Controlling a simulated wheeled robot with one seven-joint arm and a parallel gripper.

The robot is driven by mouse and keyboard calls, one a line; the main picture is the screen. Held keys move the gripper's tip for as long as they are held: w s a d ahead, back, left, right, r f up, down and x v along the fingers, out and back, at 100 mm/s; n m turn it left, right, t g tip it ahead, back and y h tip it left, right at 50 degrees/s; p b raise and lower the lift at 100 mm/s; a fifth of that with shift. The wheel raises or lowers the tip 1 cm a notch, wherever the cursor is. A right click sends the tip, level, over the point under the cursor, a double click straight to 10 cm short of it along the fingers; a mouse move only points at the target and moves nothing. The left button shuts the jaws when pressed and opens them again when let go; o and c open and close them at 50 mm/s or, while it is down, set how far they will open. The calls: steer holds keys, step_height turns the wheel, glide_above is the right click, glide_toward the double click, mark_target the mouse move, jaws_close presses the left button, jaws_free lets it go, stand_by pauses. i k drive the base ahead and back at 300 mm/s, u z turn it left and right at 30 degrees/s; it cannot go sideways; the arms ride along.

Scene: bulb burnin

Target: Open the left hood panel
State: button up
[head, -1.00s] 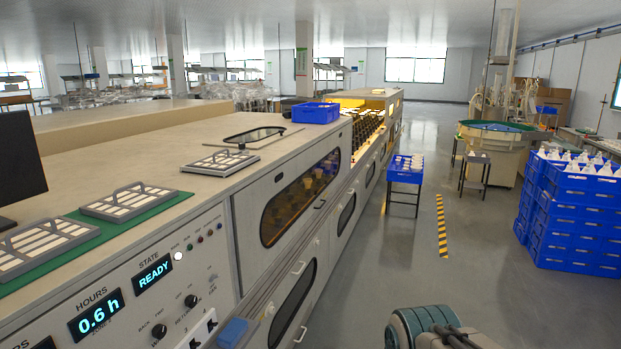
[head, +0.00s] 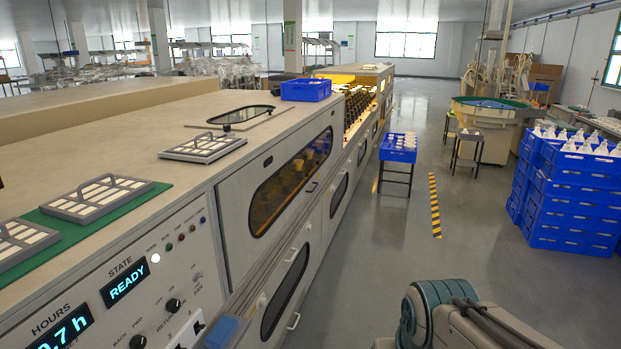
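The long burn-in machine runs from the near left into the distance. A hood panel (head: 233,205) with a dark amber oval window (head: 290,182) is closed on its front side. Bulbs show dimly behind the window. Farther along, an open section (head: 358,105) shows rows of bulbs under yellow light. My arm (head: 450,315) shows at the bottom right, apart from the machine. My gripper is outside the frame.
A blue crate (head: 305,90) sits on the machine top. A small stand with a blue crate of bulbs (head: 398,149) stands beside the machine. Stacked blue crates (head: 575,200) stand at the right. The grey aisle between, with a striped floor marking (head: 435,205), is clear.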

mark_target(235, 193)
steer(key=z, duration=0.5)
steer(key=i, duration=3.05)
steer(key=u, duration=0.75)
steer(key=i, duration=0.8)
steer(key=u, duration=0.35)
